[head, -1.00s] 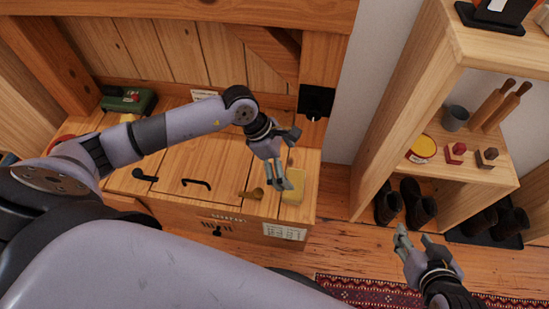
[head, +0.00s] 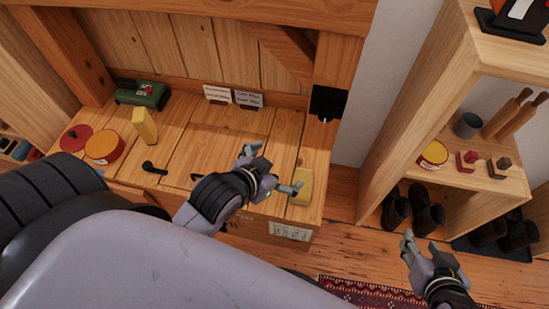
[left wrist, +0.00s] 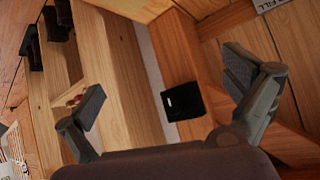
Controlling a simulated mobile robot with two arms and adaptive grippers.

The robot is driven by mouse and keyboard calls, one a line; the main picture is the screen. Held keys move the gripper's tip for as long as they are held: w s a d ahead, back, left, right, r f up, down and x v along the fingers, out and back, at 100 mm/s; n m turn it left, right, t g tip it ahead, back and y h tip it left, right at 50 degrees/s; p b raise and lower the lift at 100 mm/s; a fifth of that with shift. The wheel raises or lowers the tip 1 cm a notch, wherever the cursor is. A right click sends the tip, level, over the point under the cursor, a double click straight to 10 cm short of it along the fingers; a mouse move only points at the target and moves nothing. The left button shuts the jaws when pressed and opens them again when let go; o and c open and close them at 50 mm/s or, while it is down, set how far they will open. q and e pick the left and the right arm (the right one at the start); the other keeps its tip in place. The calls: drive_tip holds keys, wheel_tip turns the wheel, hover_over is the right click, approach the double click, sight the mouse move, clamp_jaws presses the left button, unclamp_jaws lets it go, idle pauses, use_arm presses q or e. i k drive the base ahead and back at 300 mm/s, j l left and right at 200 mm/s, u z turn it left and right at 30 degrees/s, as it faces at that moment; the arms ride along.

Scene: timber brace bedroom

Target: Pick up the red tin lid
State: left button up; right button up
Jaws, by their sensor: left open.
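The red tin lid (head: 76,138) is a flat red disc with a small dark knob, lying at the far left of the wooden chest top in the head view. It sits just left of a round tin (head: 104,147) with an orange top. My left gripper (head: 271,170) is open and empty above the right half of the chest, well to the right of the lid. In the left wrist view its fingers (left wrist: 165,80) are wide apart with nothing between them; the lid does not show there. My right gripper (head: 422,243) is open and empty at the lower right, over the floor.
A green case (head: 142,94), an upright yellow block (head: 145,126), another yellow block (head: 303,187) and two cards (head: 233,97) are on the chest (head: 175,150). A black box (head: 328,103) is on the post. A shelf (head: 400,150) with a yellow-topped tin (head: 433,153) stands right.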

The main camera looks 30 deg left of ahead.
sight(74, 140)
drive_tip(key=u, duration=2.4)
drive_tip(key=i+j+z, duration=0.3)
drive_tip(key=i+j, duration=0.25)
drive_tip(key=i+j+z, duration=0.25)
drive_tip(key=i+j, duration=0.4)
drive_tip(key=z, duration=0.65)
